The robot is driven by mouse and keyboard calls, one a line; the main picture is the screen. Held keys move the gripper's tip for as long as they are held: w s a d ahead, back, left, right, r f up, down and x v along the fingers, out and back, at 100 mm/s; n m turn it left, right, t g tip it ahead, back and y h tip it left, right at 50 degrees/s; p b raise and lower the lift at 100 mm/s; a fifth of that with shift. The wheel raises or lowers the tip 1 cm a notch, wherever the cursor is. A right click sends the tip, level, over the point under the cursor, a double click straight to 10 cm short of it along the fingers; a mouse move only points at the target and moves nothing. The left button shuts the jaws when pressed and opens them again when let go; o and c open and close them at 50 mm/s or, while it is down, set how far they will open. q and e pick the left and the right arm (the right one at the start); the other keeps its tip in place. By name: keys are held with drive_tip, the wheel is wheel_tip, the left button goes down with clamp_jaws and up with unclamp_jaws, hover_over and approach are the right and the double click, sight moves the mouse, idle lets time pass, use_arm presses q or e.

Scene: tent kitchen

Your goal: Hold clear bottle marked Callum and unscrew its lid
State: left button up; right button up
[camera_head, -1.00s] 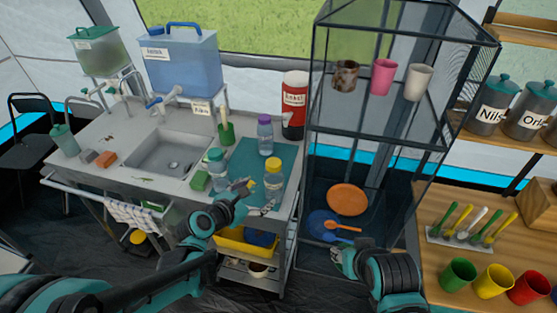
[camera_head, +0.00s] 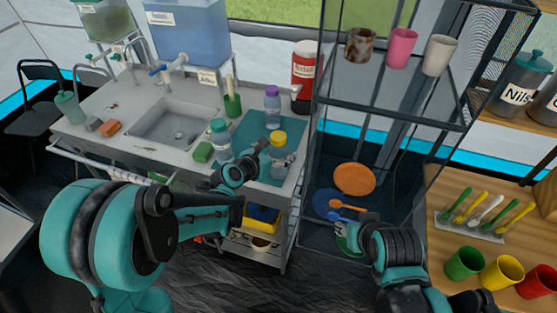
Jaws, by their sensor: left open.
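Several clear bottles stand on the sink counter: one with a teal lid (camera_head: 221,142), one with a purple lid (camera_head: 272,108) and one with a yellow lid (camera_head: 279,158). No name on them is readable, so I cannot tell which is marked Callum. The yellow-lidded and purple-lidded ones stand upright on a teal mat (camera_head: 252,122). My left gripper (camera_head: 264,152) is open, just left of the yellow-lidded bottle and right of the teal-lidded one; I cannot tell if it touches either. My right gripper (camera_head: 343,230) is low before the glass cabinet, away from the bottles; its jaws are unclear.
The sink (camera_head: 178,122) and a green sponge (camera_head: 203,152) lie left of the bottles. A red canister (camera_head: 304,75) stands behind. The glass cabinet frame (camera_head: 312,130) rises close on the right. A wooden table (camera_head: 432,200) with cups is at far right.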

sight(278, 136)
use_arm(q)
drive_tip(key=shift+s+r, duration=0.1)
drive_tip(key=c, duration=1.4)
drive_tip(key=shift+o, duration=0.2)
wheel_tip(278, 136, up, 10)
drive_tip(key=p, duration=0.4)
drive_tip(key=shift+p, duration=0.3)
